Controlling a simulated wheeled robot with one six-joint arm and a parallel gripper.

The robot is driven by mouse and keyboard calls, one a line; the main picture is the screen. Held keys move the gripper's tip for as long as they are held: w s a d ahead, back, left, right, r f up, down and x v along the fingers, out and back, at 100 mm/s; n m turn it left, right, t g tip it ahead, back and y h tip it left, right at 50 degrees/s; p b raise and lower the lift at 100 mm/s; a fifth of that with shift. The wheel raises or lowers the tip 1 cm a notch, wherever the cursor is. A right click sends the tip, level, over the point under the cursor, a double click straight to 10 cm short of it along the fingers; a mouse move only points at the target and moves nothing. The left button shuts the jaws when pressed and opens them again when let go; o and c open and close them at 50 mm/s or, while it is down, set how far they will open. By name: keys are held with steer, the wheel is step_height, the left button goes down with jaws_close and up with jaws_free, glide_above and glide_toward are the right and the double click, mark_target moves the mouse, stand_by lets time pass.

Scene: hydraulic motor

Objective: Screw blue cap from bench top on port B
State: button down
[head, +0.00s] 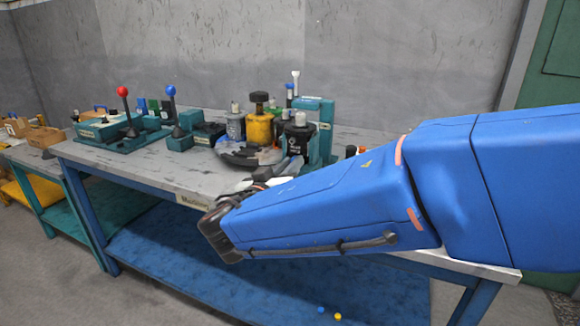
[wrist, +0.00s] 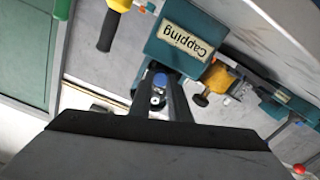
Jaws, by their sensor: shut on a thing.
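In the wrist view my gripper (wrist: 159,88) is shut on a small blue cap (wrist: 160,79), seen between the fingertips. The fingers are over or beside a teal block (wrist: 186,38) with a label reading "Capping", which appears upside down. A small round pale part with a dark centre shows between the fingers, under the cap. I cannot tell whether the cap touches any port, and no marking for port B is readable. In the head view my blue arm reaches across the bench front and hides the gripper and cap.
The bench (head: 190,165) holds a yellow cylinder (head: 260,127), a black unit (head: 298,138), a teal fixture (head: 326,110) and levers with red (head: 122,91) and blue (head: 170,90) knobs. Small blue (head: 320,309) and yellow (head: 338,316) pieces lie low in front. A grey wall stands behind.

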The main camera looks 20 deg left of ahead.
stand_by(0.3)
steer(key=m, duration=0.5)
steer(key=shift+w+m, duration=0.1)
steer(key=shift+m, duration=0.2)
steer(key=c, duration=1.9)
jaws_free()
steer(key=shift+o, duration=0.2)
steer(key=shift+f, duration=0.1)
